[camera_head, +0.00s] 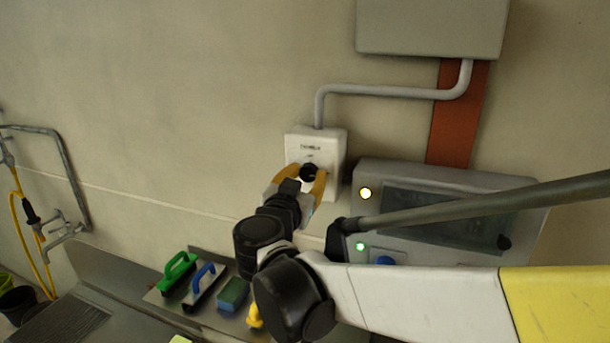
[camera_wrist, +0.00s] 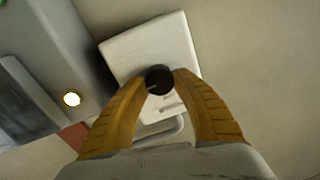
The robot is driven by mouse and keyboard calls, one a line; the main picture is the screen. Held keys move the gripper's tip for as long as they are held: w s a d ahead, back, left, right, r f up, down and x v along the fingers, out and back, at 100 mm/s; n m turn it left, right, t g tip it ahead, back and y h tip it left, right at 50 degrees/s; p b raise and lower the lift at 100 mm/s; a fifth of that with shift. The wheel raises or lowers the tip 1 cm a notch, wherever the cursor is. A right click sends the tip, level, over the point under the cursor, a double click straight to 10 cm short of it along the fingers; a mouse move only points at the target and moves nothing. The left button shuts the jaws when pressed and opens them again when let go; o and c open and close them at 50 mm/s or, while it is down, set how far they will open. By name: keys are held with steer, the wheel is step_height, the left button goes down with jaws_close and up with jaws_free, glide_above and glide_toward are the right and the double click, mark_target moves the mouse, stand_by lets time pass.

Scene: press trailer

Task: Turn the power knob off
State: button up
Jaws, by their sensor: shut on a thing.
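The power knob (camera_head: 308,172) is a round black knob on the front of a white switch box (camera_head: 315,146) on the wall. My gripper (camera_head: 308,177) reaches up to the box with its two yellow fingers on either side of the knob. In the wrist view the knob (camera_wrist: 159,80) sits between the fingertips (camera_wrist: 160,81) of my gripper, which is shut on it. A pale mark shows on the knob's face. The small lettering near the knob is too blurred to read.
A grey control panel (camera_head: 440,180) with a lit yellowish lamp (camera_head: 365,193) and a green lamp (camera_head: 360,246) is right of the box. A conduit (camera_head: 390,91) runs to an upper cabinet (camera_head: 430,25). Brushes (camera_head: 205,283) and a sponge (camera_head: 233,294) lie below. Bare wall is left.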

steer(key=shift+n, duration=0.3)
steer(key=n+p, duration=0.1)
steer(key=n, duration=0.2)
steer(key=shift+r+n+p, duration=0.1)
steer(key=shift+n+p, duration=0.2)
steer(key=shift+n, duration=0.1)
steer(key=n+p, duration=0.1)
steer(key=n, duration=0.3)
steer(key=shift+a+g, duration=0.1)
steer(key=shift+g, duration=0.3)
steer(key=n, duration=0.4)
steer(key=shift+n+h+p, duration=0.3)
steer(key=shift+p, duration=0.1)
steer(key=n, duration=0.3)
steer(key=shift+n, duration=0.4)
steer(key=shift+w, duration=0.1)
steer(key=o, duration=1.2)
